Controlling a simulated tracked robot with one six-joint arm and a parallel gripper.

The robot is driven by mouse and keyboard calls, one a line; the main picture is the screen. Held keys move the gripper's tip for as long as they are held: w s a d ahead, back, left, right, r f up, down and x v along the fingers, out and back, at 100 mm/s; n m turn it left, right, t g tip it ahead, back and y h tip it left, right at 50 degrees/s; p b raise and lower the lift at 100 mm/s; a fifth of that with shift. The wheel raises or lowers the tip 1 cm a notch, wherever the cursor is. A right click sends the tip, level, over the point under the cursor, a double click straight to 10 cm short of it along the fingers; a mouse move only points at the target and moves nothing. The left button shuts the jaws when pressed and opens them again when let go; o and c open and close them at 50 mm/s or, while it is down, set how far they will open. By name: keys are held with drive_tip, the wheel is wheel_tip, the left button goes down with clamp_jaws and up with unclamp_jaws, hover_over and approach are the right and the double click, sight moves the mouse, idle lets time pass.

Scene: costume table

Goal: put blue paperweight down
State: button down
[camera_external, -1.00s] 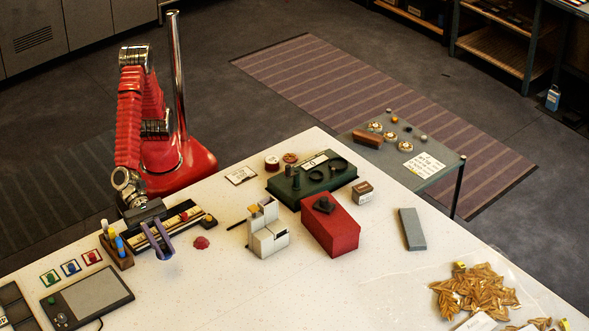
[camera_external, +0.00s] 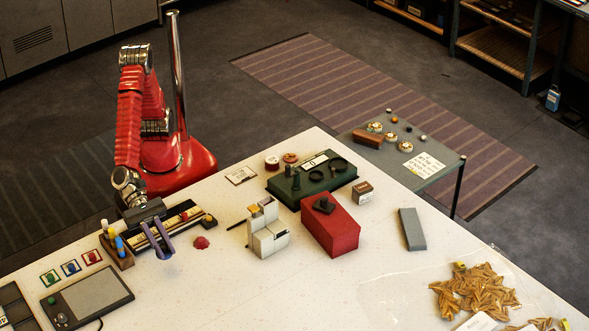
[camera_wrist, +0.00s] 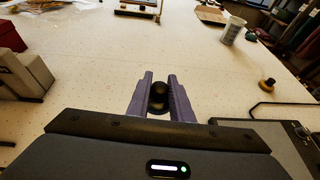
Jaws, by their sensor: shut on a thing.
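My gripper (camera_external: 157,240) is low over the near left of the white table, by the wooden stand of small bottles. In the wrist view my purple fingers (camera_wrist: 158,92) are closed around a small rounded thing, which I take as the blue paperweight (camera_wrist: 158,97). It looks nearly black there, so its blue does not show clearly. In the external view the fingers mostly hide it. I cannot tell whether its underside touches the table.
A red lump (camera_external: 202,243) lies right of my gripper. The bottle stand (camera_external: 120,252) is close on its left. A white block stand (camera_external: 268,237) and a red box (camera_external: 331,229) stand further right. A drawing tablet (camera_external: 88,298) lies nearer. Table below the gripper is clear.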

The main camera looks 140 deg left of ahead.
sight(165, 246)
wheel_tip(165, 246, up, 12)
drive_tip(key=w+a+n+g+y, duration=0.15)
drive_tip(key=a+n+y, duration=0.35)
drive_tip(key=a, duration=1.5)
drive_tip(key=w+a+n+g+y, duration=0.15)
drive_tip(key=a+n+y, duration=0.3)
drive_tip(key=a, duration=1.55)
drive_tip(key=s+a+n+g+y, duration=0.3)
drive_tip(key=s+a+n+g, duration=0.2)
drive_tip(key=s+a, duration=1)
drive_tip(key=s+a+n+g+y, duration=0.2)
drive_tip(key=s+a+n+g, duration=0.25)
drive_tip(key=s+a, duration=1)
drive_tip(key=w+a+f, duration=0.2)
drive_tip(key=f, duration=0.3)
drive_tip(key=w+a+f, duration=0.2)
drive_tip(key=f, duration=0.4)
drive_tip(key=shift+f+g, duration=0.3)
drive_tip(key=shift+g, duration=0.15)
drive_tip(key=shift+a, duration=0.1)
drive_tip(key=shift+f, duration=3.1)
